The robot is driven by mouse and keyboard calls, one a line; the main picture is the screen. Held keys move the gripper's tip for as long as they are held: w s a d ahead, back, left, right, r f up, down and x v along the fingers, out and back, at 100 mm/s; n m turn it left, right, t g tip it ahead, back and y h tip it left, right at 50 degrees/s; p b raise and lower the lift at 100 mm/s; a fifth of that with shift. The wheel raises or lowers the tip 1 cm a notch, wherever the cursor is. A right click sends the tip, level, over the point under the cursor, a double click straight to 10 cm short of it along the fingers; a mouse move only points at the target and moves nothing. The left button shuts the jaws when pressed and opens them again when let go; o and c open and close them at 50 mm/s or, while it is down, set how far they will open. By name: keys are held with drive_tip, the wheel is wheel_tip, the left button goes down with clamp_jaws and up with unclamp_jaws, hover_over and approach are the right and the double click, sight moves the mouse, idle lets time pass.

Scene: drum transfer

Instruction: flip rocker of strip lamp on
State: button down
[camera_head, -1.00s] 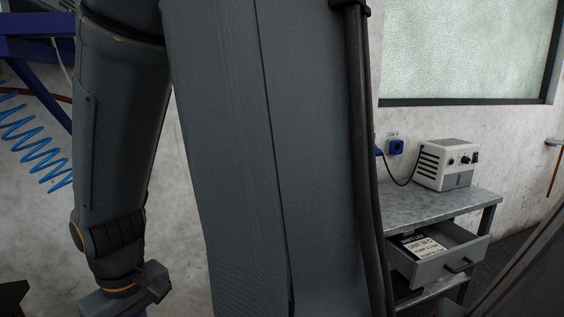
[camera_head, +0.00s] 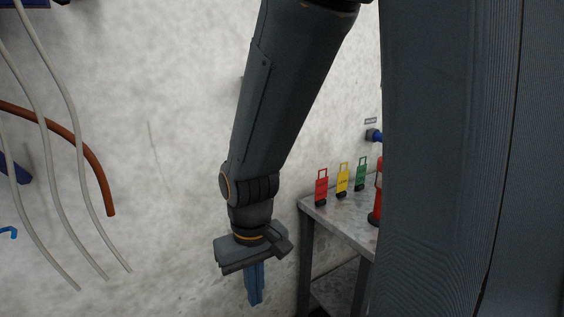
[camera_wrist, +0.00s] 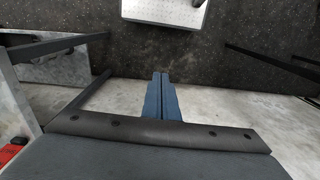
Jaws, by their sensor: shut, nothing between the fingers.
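My gripper (camera_head: 255,300) hangs down in front of the pale wall in the head view, left of a metal bench. Its blue fingers are together with nothing between them. They also show in the wrist view (camera_wrist: 160,78), pointing out over a dark speckled floor and a pale grey floor area. The strip lamp and its rocker are not recognisable in either current view.
The metal bench (camera_head: 345,226) holds a red tag (camera_head: 321,187), a yellow tag (camera_head: 343,179), a green tag (camera_head: 361,173) and a partly hidden red object (camera_head: 377,195). Pale hoses (camera_head: 45,130) and an orange-brown hose (camera_head: 95,165) hang at left. A white perforated block (camera_wrist: 165,12) shows ahead.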

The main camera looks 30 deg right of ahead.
drive_tip(key=shift+a, duration=0.1)
drive_tip(key=w+d+r+n+t+h+b, duration=0.25)
drive_tip(key=w+d+n+t, duration=0.6)
drive_tip(key=w+d, duration=0.75)
drive_tip(key=w+d+r+n+t+y, duration=0.2)
drive_tip(key=d+r+n+t, duration=0.3)
drive_tip(key=r+n, duration=0.5)
drive_tip(key=t+y, duration=0.1)
drive_tip(key=t, duration=0.1)
drive_tip(key=shift+r+t, duration=0.35)
drive_tip(key=shift+w+d, duration=0.1)
drive_tip(key=shift+w, duration=0.05)
drive_tip(key=w+f+p, duration=0.2)
drive_tip(key=w, duration=1.2)
drive_tip(key=shift+a, duration=0.2)
